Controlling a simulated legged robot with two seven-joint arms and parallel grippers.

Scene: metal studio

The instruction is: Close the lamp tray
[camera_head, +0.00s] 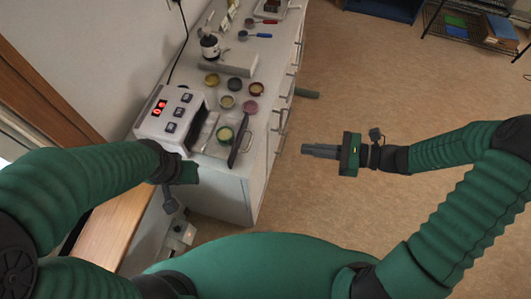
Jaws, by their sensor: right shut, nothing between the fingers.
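The lamp device (146,127) is a pale box with red lit digits and several buttons, on the left end of the white counter. Its tray (208,148) sticks out to the right, with a dark upright front panel (240,146). A small dish with yellow-green content (225,135) sits in the tray. My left gripper (185,175) is at the near side of the device, below the tray; its fingers are mostly hidden by its own wrist. My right gripper (320,151) is shut and empty, over the floor to the right of the tray panel, pointing left and apart from it.
Several small bowls (228,101) stand on the counter just behind the tray. A dark-topped bottle (210,46) and a pale block (228,65) are farther back. Drawer handles (284,101) line the counter's right side. The floor (350,80) to the right is open.

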